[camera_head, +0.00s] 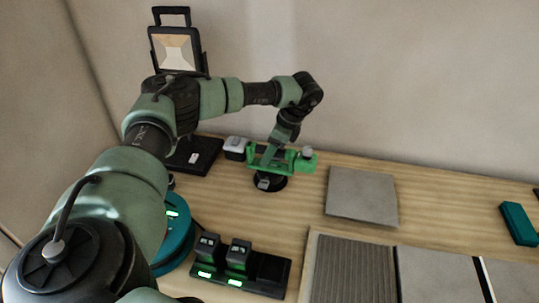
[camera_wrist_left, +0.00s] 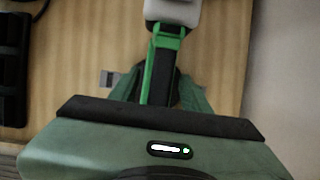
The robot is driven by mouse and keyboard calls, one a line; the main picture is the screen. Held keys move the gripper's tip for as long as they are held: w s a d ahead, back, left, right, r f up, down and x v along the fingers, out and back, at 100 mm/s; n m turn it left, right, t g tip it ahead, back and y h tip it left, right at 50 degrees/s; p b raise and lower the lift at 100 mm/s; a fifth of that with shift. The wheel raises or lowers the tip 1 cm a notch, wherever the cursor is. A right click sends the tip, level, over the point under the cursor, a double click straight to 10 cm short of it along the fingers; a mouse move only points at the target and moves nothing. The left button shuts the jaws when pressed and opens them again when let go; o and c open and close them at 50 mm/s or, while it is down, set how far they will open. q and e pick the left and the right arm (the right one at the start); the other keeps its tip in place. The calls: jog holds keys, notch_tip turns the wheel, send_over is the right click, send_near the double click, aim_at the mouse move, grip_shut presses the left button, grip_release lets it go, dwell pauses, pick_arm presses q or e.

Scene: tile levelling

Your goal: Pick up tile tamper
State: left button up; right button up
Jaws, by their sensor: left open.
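The tile tamper is a green tool (camera_head: 299,163) with a black round base (camera_head: 267,183), standing on the wooden bench below my left gripper. In the left wrist view its green and black handle (camera_wrist_left: 163,62) runs up the middle, with a light grey block (camera_wrist_left: 172,12) at its far end. My left gripper (camera_head: 276,153) points down at the tool and is open. In the left wrist view its green fingers show on both sides of the handle. The gripper body hides the near part of the tool. My right gripper is not in view.
A grey tile (camera_head: 362,195) lies right of the tool. Ribbed adhesive (camera_head: 352,270) and laid tiles (camera_head: 438,274) are in front. A charger with batteries (camera_head: 238,255) stands near front. A work lamp (camera_head: 176,50) is behind my arm; a teal block (camera_head: 518,223) is far right.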

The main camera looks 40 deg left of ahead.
pick_arm(q)
jog(key=shift+f, duration=0.25)
dwell(0.4)
jog(key=shift+r, duration=0.1)
grip_shut()
